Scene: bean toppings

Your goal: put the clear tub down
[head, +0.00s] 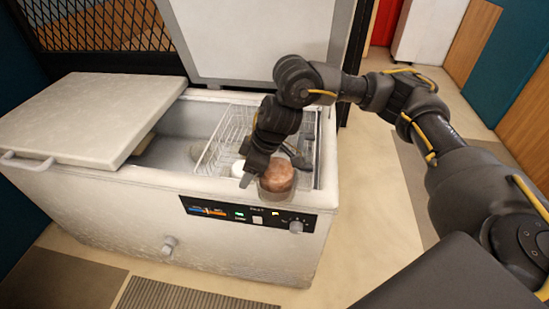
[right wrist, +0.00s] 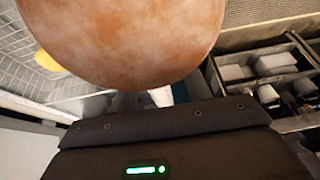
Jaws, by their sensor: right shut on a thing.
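The clear tub (head: 277,180) shows a round brown, frosted-looking content through it. It is at the front edge of the chest freezer, beside the wire basket. My right gripper (head: 262,172) reaches down from above and is shut on the tub. In the right wrist view the brown round face of the tub (right wrist: 130,40) fills the upper middle, close to the camera. The fingertips are mostly hidden there. I cannot tell whether the tub touches anything beneath it. My left gripper is not in view.
The white chest freezer (head: 110,185) stands open, with one lid (head: 85,115) lying across its left part and another raised at the back. A wire basket (head: 230,135) sits inside its right part. A pale round item (head: 238,168) lies left of the tub. The floor at right is clear.

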